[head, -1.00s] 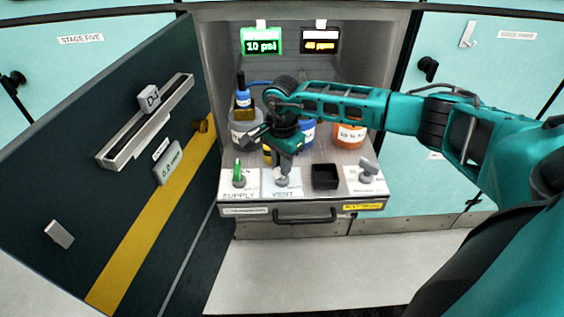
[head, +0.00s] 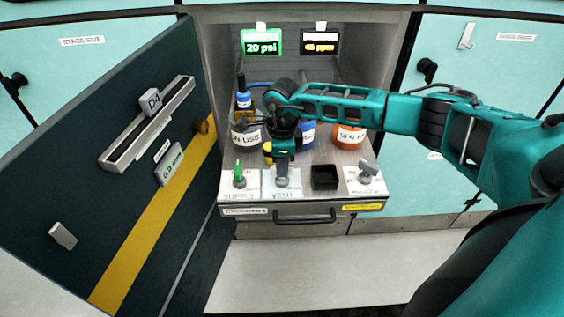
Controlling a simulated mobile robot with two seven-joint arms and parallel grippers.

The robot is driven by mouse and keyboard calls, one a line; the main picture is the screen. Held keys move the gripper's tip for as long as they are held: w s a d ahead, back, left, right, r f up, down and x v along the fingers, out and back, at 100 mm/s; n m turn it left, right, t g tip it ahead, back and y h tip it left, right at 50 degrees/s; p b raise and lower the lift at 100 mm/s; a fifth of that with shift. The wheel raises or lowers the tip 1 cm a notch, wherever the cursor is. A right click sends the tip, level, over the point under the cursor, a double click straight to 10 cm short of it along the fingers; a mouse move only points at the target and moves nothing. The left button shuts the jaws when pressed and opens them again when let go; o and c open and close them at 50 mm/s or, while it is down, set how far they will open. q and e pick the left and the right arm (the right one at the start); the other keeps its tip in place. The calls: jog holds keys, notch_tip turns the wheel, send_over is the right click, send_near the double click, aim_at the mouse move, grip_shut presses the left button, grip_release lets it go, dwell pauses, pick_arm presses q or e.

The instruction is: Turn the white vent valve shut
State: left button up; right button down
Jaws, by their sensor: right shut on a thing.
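The vent valve (head: 282,181) stands on the pull-out shelf, above a white label that reads VENT, between the green-handled supply valve and a black square cup. My right gripper (head: 283,168) points down from above and is shut on the vent valve's handle. The gripper hides most of the handle, so I cannot tell its exact angle. My left gripper is not in view.
The green supply valve (head: 239,174) stands close on the left. The black cup (head: 325,177) and a grey valve (head: 367,171) are on the right. Several bottles stand behind, including an orange-labelled one (head: 349,135). A green display (head: 262,43) reads 20 psi. An open dark door (head: 110,190) fills the left.

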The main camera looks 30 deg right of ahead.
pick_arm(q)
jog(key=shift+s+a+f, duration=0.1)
pick_arm(e)
jog(key=shift+m, duration=0.3)
jog(key=c, duration=1.1)
grip_release()
jog(key=shift+r, duration=0.15)
pick_arm(q)
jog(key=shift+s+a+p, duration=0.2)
jog(key=shift+p, duration=0.25)
pick_arm(e)
notch_tip(320, 180, up, 13)
jog(key=shift+f, duration=0.15)
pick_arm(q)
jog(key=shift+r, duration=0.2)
